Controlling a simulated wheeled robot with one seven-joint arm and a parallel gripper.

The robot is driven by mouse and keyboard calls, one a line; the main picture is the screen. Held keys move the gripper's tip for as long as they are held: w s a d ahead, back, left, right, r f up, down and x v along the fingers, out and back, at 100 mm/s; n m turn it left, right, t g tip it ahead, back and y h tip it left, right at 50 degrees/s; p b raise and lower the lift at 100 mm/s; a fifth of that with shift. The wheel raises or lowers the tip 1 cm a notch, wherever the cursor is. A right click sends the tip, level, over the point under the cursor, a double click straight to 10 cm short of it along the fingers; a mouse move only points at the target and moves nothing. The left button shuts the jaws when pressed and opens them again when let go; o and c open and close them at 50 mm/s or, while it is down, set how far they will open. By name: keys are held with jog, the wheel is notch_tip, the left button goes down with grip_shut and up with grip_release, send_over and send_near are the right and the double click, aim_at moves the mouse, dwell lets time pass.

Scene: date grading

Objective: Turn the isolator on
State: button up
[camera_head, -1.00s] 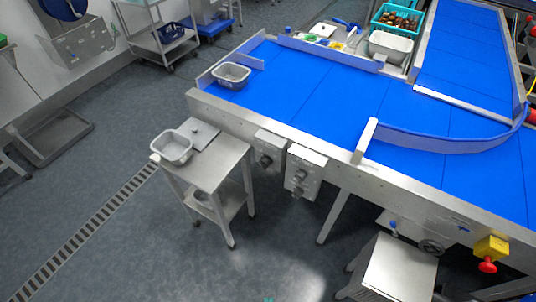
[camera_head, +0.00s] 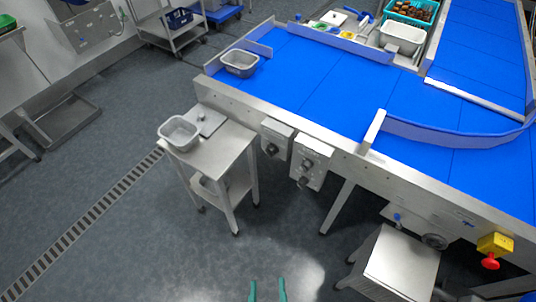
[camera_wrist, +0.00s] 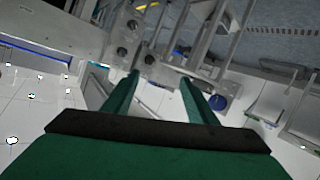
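Two grey boxes with dark round knobs hang under the front edge of the conveyor in the head view. The left box (camera_head: 277,138) shows one knob; the right box (camera_head: 312,162) shows two, one above the other. I cannot read which is the isolator, nor the switch positions. A knobbed grey box (camera_wrist: 124,38) also shows, tilted, in the wrist view, beyond the fingertips. My gripper (camera_head: 268,286) is at the bottom of the head view, well short of the boxes. In the wrist view its green fingers (camera_wrist: 159,80) are apart with nothing between them.
A small steel table (camera_head: 222,150) with a grey tub stands left of the boxes. The floor (camera_head: 285,225) before the boxes is clear.

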jog(key=w+f+n+g, duration=0.2)
jog(key=w+f+n, duration=0.6)
jog(key=f, duration=0.4)
jog(key=n+t+h, duration=0.3)
jog(key=n+h, duration=0.7)
jog(key=n, duration=0.6)
send_near(268, 154)
jog(key=x, duration=0.9)
jog(key=shift+f, duration=0.1)
jog(key=shift+w+d, duration=0.15)
jog(key=shift+w, duration=0.25)
jog(key=shift+w+d, duration=0.1)
jog(key=shift+d, duration=0.2)
jog(key=shift+c, duration=0.9)
jog(key=c, duration=0.9)
